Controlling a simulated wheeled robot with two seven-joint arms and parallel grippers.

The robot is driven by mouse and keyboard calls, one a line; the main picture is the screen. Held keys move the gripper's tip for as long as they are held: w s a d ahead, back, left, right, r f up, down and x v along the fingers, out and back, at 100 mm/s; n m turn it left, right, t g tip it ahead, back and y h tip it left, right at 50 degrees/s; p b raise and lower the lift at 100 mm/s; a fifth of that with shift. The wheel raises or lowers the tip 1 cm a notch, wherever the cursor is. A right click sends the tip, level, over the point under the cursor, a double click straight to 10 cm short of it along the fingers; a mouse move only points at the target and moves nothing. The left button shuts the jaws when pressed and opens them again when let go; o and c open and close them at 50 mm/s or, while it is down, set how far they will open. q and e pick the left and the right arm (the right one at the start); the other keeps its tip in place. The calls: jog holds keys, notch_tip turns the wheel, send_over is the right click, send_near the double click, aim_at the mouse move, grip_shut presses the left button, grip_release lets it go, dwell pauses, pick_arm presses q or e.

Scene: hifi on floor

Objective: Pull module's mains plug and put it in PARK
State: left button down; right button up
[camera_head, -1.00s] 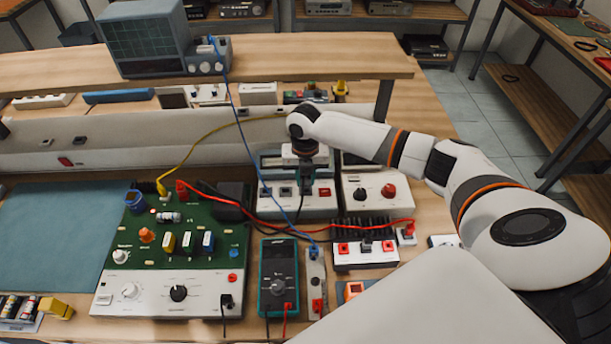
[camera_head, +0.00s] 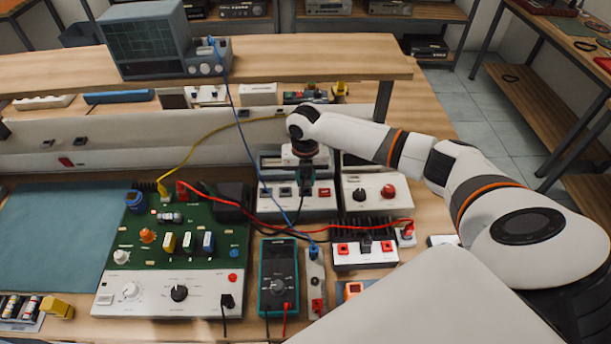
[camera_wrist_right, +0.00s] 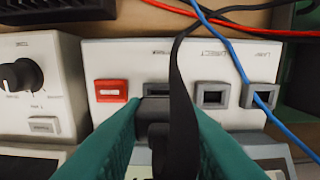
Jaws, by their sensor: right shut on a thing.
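The black mains plug (camera_wrist_right: 154,112) with its flat black cable (camera_wrist_right: 182,85) is between the green fingers of my right gripper (camera_wrist_right: 160,125), which is shut on it. In the head view my right gripper (camera_head: 305,174) points down at the front of a white socket unit (camera_head: 318,209). The plug is right by a dark socket (camera_wrist_right: 160,89) beside the red switch (camera_wrist_right: 111,91); I cannot tell whether its pins are in. Two more square sockets, a middle one (camera_wrist_right: 212,95) and an outer one (camera_wrist_right: 261,95), look empty. My left gripper is not in view.
A blue lead (camera_wrist_right: 238,62) crosses the outer socket's edge. A red lead (camera_head: 345,225) runs in front of the unit. A white unit with knob and red button (camera_head: 389,191) stands at right. The green circuit board (camera_head: 185,235) and multimeter (camera_head: 278,270) occupy the front.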

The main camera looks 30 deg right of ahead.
jog(key=shift+f+b, duration=0.45)
jog(key=shift+f, duration=0.55)
dwell(1.2)
jog(key=o, duration=1)
jog(key=shift+r, duration=0.1)
notch_tip(320, 180, up, 12)
jog(key=shift+f+b, duration=0.25)
jog(key=shift+b, duration=0.65)
jog(key=shift+r+p, duration=2.65)
jog(key=shift+p, duration=0.3)
